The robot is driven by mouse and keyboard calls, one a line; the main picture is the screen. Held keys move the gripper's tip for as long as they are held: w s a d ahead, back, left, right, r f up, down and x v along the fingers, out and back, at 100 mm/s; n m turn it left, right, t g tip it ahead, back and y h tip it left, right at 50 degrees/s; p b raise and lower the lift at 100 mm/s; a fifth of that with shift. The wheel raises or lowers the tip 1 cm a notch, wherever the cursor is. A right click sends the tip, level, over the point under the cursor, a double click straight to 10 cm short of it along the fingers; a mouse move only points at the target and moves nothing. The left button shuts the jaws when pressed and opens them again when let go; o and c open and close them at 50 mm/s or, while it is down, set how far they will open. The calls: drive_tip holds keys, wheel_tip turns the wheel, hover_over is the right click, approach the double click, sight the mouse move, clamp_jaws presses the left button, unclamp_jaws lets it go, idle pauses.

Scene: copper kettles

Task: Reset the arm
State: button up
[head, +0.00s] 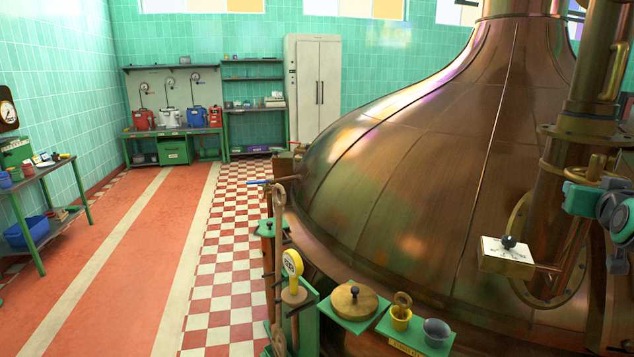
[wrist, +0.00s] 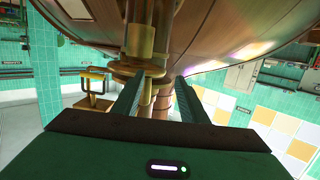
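My gripper (wrist: 159,82) shows in the wrist view with its two green fingers spread apart. Nothing is held between them. Beyond the fingers is a brass and copper pipe (wrist: 141,40), which looks apart from them, though the exact distance is unclear. The view is strongly tilted. In the head view, part of my teal and grey arm shows at the right edge, in front of the copper pipework; the fingers cannot be made out there.
The big copper kettle (head: 420,180) and an upright pipe (head: 567,150) fill the right side. A lever box (head: 506,262) juts out beside the pipe. The red floor (head: 130,260) at left is clear.

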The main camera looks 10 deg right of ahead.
drive_tip(key=s+a+f+g+y, duration=0.35)
drive_tip(key=a+f, duration=0.25)
drive_tip(key=f, duration=0.4)
drive_tip(key=s+a+f+g+y, duration=0.3)
drive_tip(key=s+a+f+g, duration=0.2)
drive_tip(key=s+a, duration=0.2)
drive_tip(key=s+a+f+g+y, duration=0.3)
drive_tip(key=s+a+f, duration=0.3)
drive_tip(key=s, duration=0.4)
drive_tip(key=shift+s+a+n+g, duration=0.3)
drive_tip(key=shift+a+n+g, duration=0.1)
drive_tip(key=shift+g, duration=0.45)
